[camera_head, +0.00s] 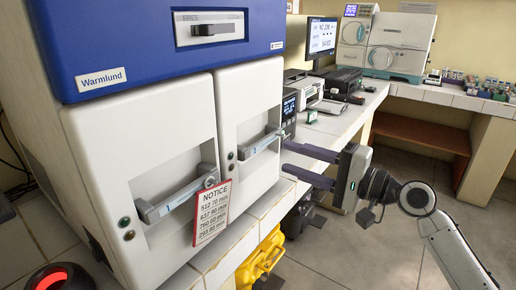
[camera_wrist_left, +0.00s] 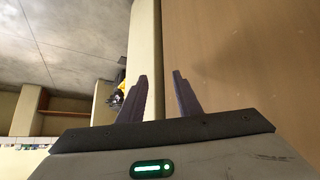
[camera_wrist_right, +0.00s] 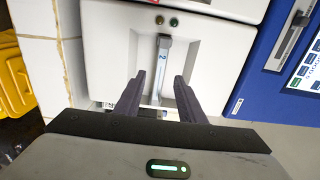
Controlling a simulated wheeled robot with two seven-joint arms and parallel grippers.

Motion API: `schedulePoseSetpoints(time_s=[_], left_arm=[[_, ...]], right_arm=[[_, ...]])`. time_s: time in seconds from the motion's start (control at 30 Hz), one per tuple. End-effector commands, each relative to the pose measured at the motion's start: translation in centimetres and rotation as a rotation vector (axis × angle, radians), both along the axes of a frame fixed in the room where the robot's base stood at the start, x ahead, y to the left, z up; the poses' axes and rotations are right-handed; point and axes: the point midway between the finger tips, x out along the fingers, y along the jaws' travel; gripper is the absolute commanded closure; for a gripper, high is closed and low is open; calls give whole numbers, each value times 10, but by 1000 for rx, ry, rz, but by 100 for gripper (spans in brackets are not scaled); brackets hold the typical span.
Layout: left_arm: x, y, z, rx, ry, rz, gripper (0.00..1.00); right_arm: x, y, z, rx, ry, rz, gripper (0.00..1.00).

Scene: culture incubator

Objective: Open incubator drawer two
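The incubator (camera_head: 140,130) is white with a blue top and has two drawer fronts side by side. The right drawer (camera_head: 245,100) has a grey bar handle (camera_head: 260,143); in the right wrist view that handle (camera_wrist_right: 163,65) is marked 2. Both drawers look closed. My right gripper (camera_head: 284,157) is open and empty, to the right of drawer two's handle and apart from it. In the right wrist view the handle appears upright between the fingers (camera_wrist_right: 158,78), beyond their tips. My left gripper (camera_wrist_left: 160,75) is open and empty, facing a brown surface; it is outside the head view.
A counter with instruments and a monitor (camera_head: 321,36) runs behind my right gripper. A yellow container (camera_head: 262,258) stands below the incubator bench. The floor at right is clear.

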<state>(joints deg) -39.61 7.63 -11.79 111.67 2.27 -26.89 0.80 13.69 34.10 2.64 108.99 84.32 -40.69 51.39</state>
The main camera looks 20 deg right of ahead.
Motion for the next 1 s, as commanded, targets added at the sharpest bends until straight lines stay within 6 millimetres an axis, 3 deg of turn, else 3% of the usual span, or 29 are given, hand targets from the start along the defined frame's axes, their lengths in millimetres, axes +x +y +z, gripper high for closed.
schedulePoseSetpoints(time_s=[0.33, 0.6, 1.0], left_arm=[[4, 4, 11, 0, -13, 9, 69], [4, 8, 9, 6, -4, 15, 69], [2, 7, 8, 4, -2, 14, 69]], right_arm=[[43, 34, 6, 13, 0, 5, 64], [73, 57, 3, 9, 0, 4, 64], [79, 62, 2, 7, 1, 3, 64]])
